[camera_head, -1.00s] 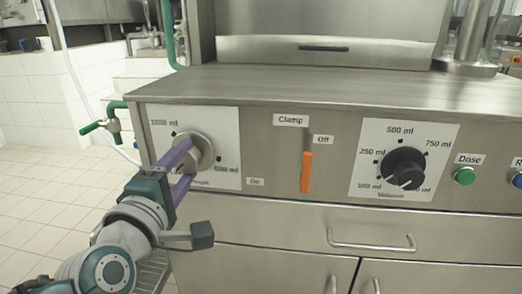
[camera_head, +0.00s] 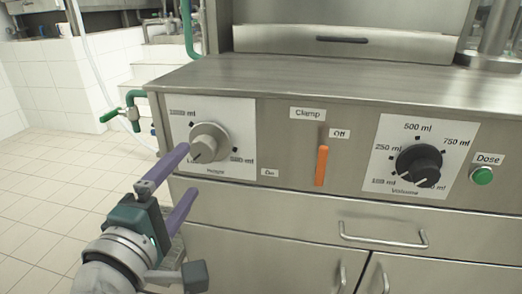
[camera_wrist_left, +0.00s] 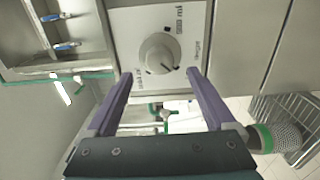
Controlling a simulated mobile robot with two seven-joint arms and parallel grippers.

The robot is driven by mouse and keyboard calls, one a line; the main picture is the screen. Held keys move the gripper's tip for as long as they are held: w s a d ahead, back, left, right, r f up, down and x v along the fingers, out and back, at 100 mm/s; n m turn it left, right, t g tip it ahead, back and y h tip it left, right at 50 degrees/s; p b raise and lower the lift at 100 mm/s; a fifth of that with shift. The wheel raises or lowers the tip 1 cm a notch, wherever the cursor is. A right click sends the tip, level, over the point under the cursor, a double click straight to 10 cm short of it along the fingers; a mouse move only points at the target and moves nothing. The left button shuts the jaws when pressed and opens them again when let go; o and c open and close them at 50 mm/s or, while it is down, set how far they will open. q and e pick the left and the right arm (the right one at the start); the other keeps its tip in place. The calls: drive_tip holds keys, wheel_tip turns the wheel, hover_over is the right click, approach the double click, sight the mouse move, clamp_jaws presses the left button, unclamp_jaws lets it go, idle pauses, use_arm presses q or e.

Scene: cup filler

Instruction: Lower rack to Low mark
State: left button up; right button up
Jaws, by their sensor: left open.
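The round metal height knob (camera_head: 209,142) sits on a white dial plate (camera_head: 240,112) at the left of the machine's front panel. The rack cannot be made out.
An orange clamp lever (camera_head: 321,166) stands between the dials, low in its slot. A black volume knob (camera_head: 419,165) and green Dose button (camera_head: 482,176) are to the right. A green-handled pipe valve (camera_head: 110,115) is left of the machine. A drawer handle (camera_head: 384,235) sticks out below.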

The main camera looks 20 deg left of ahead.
use_arm(q)
drive_tip(key=v, duration=0.3)
idle(0.5)
